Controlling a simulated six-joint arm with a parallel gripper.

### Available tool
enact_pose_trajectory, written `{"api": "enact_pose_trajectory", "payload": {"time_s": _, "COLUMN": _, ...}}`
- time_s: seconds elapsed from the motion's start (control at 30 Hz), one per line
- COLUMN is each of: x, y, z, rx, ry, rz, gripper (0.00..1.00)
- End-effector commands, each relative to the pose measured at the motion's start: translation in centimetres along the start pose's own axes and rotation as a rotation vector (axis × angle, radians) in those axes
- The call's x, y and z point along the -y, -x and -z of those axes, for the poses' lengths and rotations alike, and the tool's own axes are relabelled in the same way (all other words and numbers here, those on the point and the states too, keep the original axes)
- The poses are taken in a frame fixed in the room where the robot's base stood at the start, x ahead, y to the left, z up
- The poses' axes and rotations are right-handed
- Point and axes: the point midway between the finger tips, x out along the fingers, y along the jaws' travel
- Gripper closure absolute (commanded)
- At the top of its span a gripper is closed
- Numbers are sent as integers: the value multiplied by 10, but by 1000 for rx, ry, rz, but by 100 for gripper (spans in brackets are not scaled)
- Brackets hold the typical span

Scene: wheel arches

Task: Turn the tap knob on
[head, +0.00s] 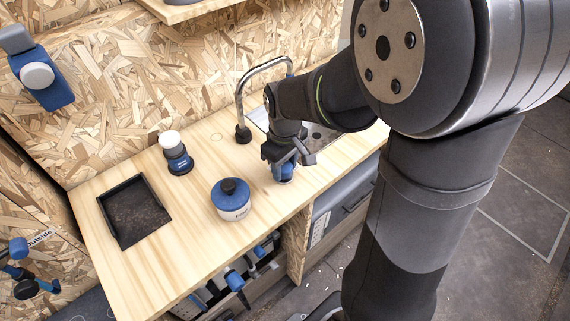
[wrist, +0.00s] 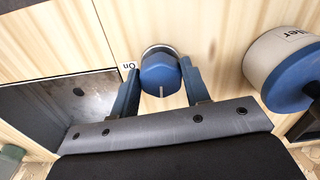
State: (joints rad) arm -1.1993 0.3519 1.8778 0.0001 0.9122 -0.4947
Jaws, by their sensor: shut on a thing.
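The tap knob (wrist: 160,74) is a round blue knob with a white line on its top, standing on the wooden counter. In the wrist view its white line points down the picture, towards my gripper's base. The label "On" (wrist: 128,66) is on the counter to its left. My gripper (wrist: 159,66) has one finger on each side of the knob and is shut on it. In the head view my gripper (head: 282,160) hangs over the counter with the blue knob (head: 287,174) partly hidden beneath it. The curved metal tap (head: 240,95) stands behind.
A sink (wrist: 65,105) lies beside the knob. A blue and white round container (head: 232,204) stands to the left in the head view. Farther left are a blue item with a white top (head: 176,154) and a black tray (head: 112,205).

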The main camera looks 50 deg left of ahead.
Motion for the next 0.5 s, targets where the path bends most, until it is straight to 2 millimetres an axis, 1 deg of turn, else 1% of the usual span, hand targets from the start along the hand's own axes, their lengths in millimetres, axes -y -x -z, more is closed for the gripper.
{"api": "enact_pose_trajectory", "payload": {"time_s": 0.17, "x": 1, "y": 0, "z": 0, "rx": -1, "ry": -132, "rz": 0, "gripper": 80}}
{"api": "enact_pose_trajectory", "payload": {"time_s": 0.5, "x": 2, "y": 0, "z": 1, "rx": -1, "ry": -453, "rz": 0, "gripper": 80}}
